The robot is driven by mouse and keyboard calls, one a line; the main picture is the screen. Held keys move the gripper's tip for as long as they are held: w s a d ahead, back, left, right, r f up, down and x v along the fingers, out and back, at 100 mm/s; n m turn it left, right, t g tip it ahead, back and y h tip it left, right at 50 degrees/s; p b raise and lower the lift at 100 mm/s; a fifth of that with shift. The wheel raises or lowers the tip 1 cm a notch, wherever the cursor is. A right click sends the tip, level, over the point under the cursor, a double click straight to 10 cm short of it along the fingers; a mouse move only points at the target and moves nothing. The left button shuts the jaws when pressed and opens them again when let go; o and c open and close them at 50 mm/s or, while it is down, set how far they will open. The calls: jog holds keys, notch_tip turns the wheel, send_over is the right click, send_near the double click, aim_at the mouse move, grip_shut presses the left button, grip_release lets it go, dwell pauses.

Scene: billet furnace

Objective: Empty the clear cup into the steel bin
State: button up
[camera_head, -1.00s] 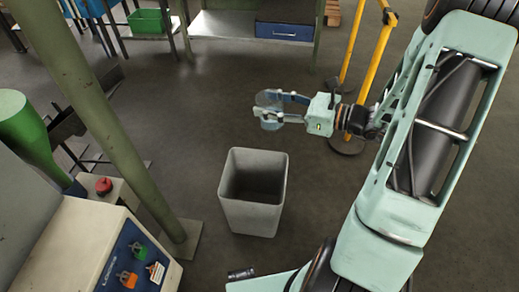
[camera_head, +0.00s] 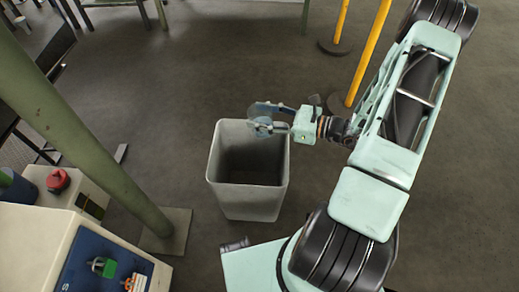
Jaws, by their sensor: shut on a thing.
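The steel bin (camera_head: 249,203) is a grey, square, open-topped container standing upright on the floor in the middle of the head view. Its visible inside looks empty and dark. My gripper (camera_head: 266,121) reaches in from the right and is shut on the clear cup (camera_head: 262,126). The cup is see-through and small, partly hidden by the fingers, and appears tilted. It shows over the bin's far rim in the picture; its height above the rim and its contents cannot be told.
A green post (camera_head: 90,145) rises at the left on a floor plate. A control box (camera_head: 85,255) with coloured knobs stands at the lower left. Yellow posts (camera_head: 368,52) stand behind my arm. The floor behind the bin is clear.

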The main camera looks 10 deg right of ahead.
aim_at(259, 134)
jog(key=shift+s+a+f+g+h+b, duration=0.1)
jog(key=shift+s+f+g+h+b, duration=0.1)
jog(key=shift+f+g+h+b, duration=0.8)
jog(key=shift+s+a+f+g+h+b, duration=0.1)
jog(key=shift+s+f+h+b, duration=0.3)
jog(key=shift+f, duration=1.1)
jog(key=shift+s+a+f+g+h+b, duration=0.1)
jog(key=shift+f+g+h+b, duration=0.35)
jog(key=shift+f+h, duration=0.65)
jog(key=shift+r+p, duration=0.1)
jog(key=shift+p, duration=0.55)
jog(key=shift+r+g+h+p, duration=0.1)
jog(key=shift+g+h+p, duration=0.35)
jog(key=shift+p, duration=0.6)
jog(key=p, duration=0.2)
jog(key=shift+w+a+r+g+h+p, duration=0.1)
jog(key=shift+r+g+h+p, duration=0.1)
jog(key=shift+g+h+p, duration=0.15)
jog(key=p, duration=0.1)
jog(key=g+h+p, duration=0.1)
jog(key=p, duration=0.1)
jog(key=shift+w+a+r+h, duration=0.1)
jog(key=shift+a+r+h, duration=0.05)
jog(key=shift+r+h, duration=0.15)
jog(key=shift+p, duration=0.45)
